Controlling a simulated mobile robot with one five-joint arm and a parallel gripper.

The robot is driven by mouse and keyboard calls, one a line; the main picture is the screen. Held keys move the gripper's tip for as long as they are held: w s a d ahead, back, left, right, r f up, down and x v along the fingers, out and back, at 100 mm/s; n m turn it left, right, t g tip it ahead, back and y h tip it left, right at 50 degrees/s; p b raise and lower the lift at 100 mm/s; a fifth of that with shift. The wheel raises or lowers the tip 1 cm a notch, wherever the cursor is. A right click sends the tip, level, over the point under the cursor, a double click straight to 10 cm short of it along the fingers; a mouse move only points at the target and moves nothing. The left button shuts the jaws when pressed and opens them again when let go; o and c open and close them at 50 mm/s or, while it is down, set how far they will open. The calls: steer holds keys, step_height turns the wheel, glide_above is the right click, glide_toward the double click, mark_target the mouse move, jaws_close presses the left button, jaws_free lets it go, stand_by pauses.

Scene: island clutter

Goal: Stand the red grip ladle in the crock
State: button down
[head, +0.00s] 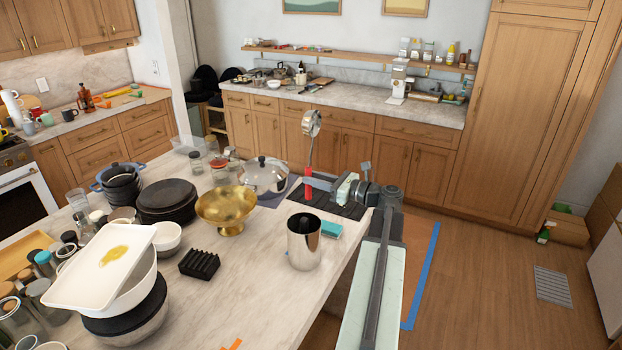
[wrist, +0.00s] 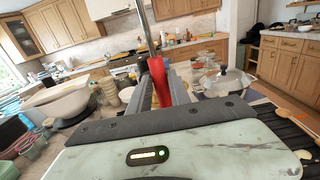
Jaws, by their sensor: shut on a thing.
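The ladle's red grip (head: 308,186) is between the fingers of my gripper (head: 312,184). The ladle is about upright, with its steel bowl (head: 312,123) at the top and the red grip at the bottom. The wrist view shows the red grip (wrist: 158,82) in my shut gripper (wrist: 158,92), with the steel shaft running up out of the picture. The crock (head: 304,246), a shiny steel cylinder with a dark opening, stands on the island, nearer the head camera than the ladle. I cannot tell how far the grip's lower end is above the counter.
A dark ribbed mat (head: 341,207) lies below my gripper. A teal box (head: 330,230) sits beside the crock. A brass bowl (head: 227,208), a black slotted rack (head: 199,263) and a lidded steel pan (head: 265,178) stand to the left. Bare counter lies in front of the crock.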

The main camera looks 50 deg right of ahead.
step_height(320, 180, down, 11)
steer(key=b, duration=1.1)
steer(key=shift+f, duration=0.2)
steer(key=c, duration=1.1)
jaws_free()
steer(key=shift+a, duration=0.1)
steer(key=v, duration=0.7)
steer(key=shift+s, duration=0.4)
steer(key=shift+r, duration=0.1)
